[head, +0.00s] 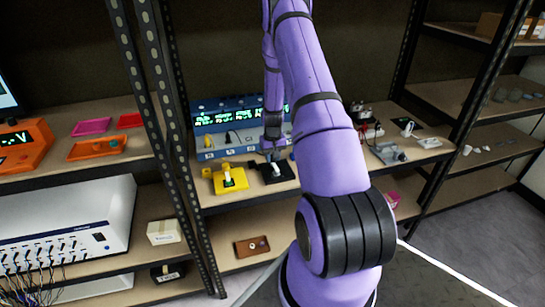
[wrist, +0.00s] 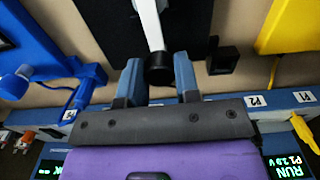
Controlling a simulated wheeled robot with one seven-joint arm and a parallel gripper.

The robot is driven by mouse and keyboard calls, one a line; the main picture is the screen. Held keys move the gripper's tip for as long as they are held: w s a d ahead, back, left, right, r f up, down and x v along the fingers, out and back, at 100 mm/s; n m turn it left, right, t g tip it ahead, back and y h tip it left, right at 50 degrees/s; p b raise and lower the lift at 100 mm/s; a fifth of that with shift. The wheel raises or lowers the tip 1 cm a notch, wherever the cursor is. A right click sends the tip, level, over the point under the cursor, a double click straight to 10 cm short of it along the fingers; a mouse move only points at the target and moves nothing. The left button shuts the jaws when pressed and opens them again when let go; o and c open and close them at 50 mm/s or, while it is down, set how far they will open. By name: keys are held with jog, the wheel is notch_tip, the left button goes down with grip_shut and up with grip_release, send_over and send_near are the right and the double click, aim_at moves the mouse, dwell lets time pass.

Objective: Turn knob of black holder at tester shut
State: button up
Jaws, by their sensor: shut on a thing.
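The black holder (head: 278,174) sits on the middle shelf, in front of the blue tester (head: 240,120) with green displays. In the wrist view the holder is a dark plate (wrist: 112,28) with a white shaft (wrist: 150,22) ending in a black knob (wrist: 158,68). My gripper (wrist: 158,72) has its two blue-grey fingers on either side of this knob, shut on it. In the head view my gripper (head: 274,150) is small and partly hidden by its own wrist. The knob's angle cannot be told there.
A yellow holder (head: 237,184) stands just left of the black one, and it also shows in the wrist view (wrist: 295,25). A blue holder (wrist: 35,45) is on the other side. Cables (wrist: 303,130) run to the tester. Dark shelf posts (head: 183,150) flank the shelf.

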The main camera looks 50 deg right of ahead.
jog(key=shift+m, duration=0.3)
jog(key=o, duration=0.9)
jog(key=shift+o, duration=0.2)
notch_tip(320, 180, up, 11)
dwell(0.6)
